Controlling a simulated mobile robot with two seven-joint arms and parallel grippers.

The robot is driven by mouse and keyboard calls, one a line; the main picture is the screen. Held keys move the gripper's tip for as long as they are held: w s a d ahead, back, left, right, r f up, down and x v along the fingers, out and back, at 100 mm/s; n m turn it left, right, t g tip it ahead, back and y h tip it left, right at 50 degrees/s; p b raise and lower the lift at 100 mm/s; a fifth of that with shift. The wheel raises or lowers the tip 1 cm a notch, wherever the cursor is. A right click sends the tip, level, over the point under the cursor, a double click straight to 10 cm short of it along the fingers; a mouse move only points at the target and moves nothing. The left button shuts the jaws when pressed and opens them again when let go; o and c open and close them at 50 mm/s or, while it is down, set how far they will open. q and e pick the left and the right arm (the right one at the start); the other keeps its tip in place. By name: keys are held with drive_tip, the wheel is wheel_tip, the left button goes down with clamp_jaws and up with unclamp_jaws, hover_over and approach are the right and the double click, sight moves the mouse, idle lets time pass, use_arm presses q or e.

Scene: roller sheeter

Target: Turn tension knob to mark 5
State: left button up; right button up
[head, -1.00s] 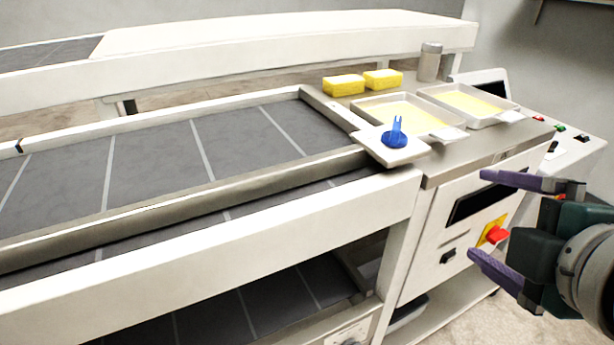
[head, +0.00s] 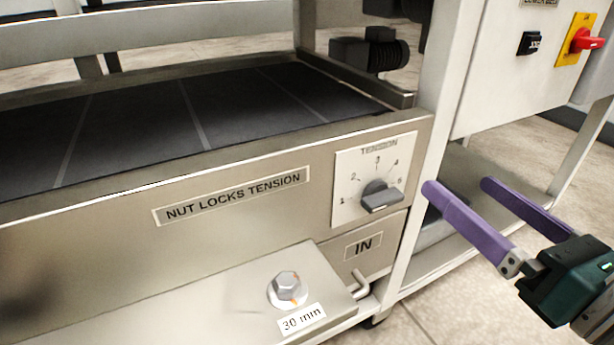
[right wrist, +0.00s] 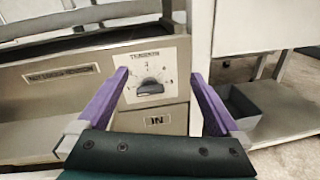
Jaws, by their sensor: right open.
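The tension knob (head: 380,195) is a dark grey knob with a bar grip on a white dial plate (head: 347,208) marked with numbers from 1 at the left to 5 at the right. Its bar lies near level; I cannot tell which mark it points to. My right gripper (head: 457,185) has purple fingers, spread and empty, to the right of the dial in the head view. In the right wrist view the knob (right wrist: 150,87) shows between the open fingers (right wrist: 159,74), beyond the tips and apart from them. My left gripper is not in view.
A hex nut (head: 287,284) sits on the ledge below, beside a "30 mm" label (head: 302,319). A "NUT LOCKS TENSION" label (head: 232,196) is left of the dial and an "IN" label (head: 363,246) below it. A white frame post (head: 425,150) stands just right of the dial.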

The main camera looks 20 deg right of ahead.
sight(389, 204)
wheel_tip(389, 204, down, 8)
drive_tip(key=a+n+y+b, duration=0.2)
drive_tip(key=n+b, duration=0.1)
drive_tip(key=b, duration=0.1)
drive_tip(key=shift+n, duration=0.3)
drive_tip(key=w, duration=0.3)
drive_tip(key=w+b, duration=0.1)
drive_tip(key=w, duration=0.5)
drive_tip(key=shift+a+r, duration=0.25)
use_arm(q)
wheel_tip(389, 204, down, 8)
use_arm(e)
drive_tip(key=c, duration=1.3)
